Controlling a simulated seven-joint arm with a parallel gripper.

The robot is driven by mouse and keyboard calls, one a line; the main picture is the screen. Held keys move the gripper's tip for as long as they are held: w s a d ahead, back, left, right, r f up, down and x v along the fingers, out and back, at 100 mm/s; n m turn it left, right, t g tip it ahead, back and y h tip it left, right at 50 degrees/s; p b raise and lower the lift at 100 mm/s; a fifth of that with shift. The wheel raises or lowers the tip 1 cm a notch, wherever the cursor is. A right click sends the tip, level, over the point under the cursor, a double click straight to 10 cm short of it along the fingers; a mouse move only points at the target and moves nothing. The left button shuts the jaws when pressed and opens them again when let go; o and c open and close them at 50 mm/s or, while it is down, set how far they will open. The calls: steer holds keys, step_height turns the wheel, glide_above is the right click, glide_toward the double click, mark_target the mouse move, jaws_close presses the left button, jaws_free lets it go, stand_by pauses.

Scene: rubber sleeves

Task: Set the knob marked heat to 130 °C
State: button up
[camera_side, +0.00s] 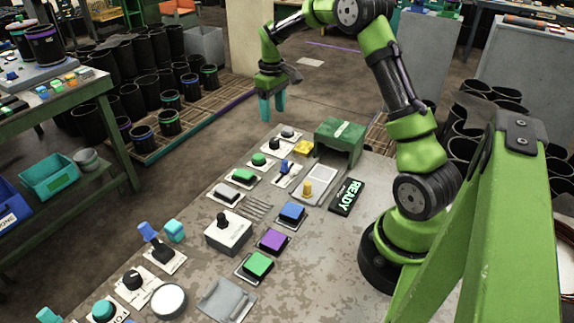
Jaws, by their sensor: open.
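My gripper (272,112) hangs above the far left end of the bench with its two teal fingers pointing down. It is open, empty and apart from every control. Several knobs show, but their markings are too small to read, so I cannot tell which is marked heat. Black knobs stand on pale plates below the gripper (274,143) and at the near left (132,280). A yellow knob (307,188) stands on a grey plate near the middle, and a blue-handled control (284,166) is beside it. No temperature reading is legible.
A black sign reading READY (347,197), a green box (340,141), and blue (291,212), purple (273,241) and green (258,264) buttons are on the worn bench (325,265). A raised box with a black handle (228,233) and a tilted blue lever (148,232) stand up nearby.

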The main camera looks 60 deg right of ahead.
step_height(320, 180, up, 7)
stand_by(0.5)
